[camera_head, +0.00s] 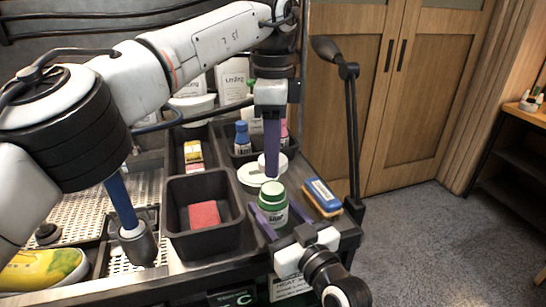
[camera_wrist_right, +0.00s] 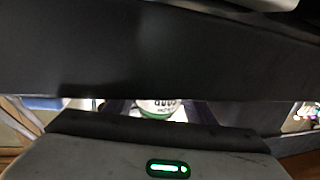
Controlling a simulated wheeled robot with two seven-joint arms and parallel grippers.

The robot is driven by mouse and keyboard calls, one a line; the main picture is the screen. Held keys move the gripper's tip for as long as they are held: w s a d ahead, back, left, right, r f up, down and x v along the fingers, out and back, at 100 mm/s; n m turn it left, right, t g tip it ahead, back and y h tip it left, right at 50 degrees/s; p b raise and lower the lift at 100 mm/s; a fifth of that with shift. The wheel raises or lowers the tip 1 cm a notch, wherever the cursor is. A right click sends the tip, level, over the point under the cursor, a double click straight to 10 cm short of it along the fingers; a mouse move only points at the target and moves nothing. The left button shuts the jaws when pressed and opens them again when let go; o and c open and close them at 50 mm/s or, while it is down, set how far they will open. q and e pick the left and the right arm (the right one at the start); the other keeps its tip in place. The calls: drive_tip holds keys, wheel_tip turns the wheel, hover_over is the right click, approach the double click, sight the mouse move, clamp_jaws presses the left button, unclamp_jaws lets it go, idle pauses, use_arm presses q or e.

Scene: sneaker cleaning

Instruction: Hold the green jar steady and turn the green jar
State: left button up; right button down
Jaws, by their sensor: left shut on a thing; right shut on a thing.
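The green jar (camera_head: 273,210), with a green lid and a pale label, stands upright near the front right of the cart top. My right gripper (camera_head: 270,217) comes from the front and is shut on the jar's body, one purple finger on each side. The label partly shows in the right wrist view (camera_wrist_right: 158,106), where dark parts hide most of the jar. My left gripper (camera_head: 272,176) points straight down at the lid with its purple fingers together, shut on the jar's top. Its exact contact with the lid is hard to make out.
A white oval object (camera_head: 246,175) lies right behind the jar. A blue-topped brush (camera_head: 322,194) lies to its right, near the cart's edge. A black bin with a red sponge (camera_head: 204,214) stands left. Bottles (camera_head: 242,138) stand behind, and a black lamp-like arm (camera_head: 351,130) rises at right.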

drive_tip(key=c, duration=0.7)
unclamp_jaws()
drive_tip(key=shift+c, duration=0.2)
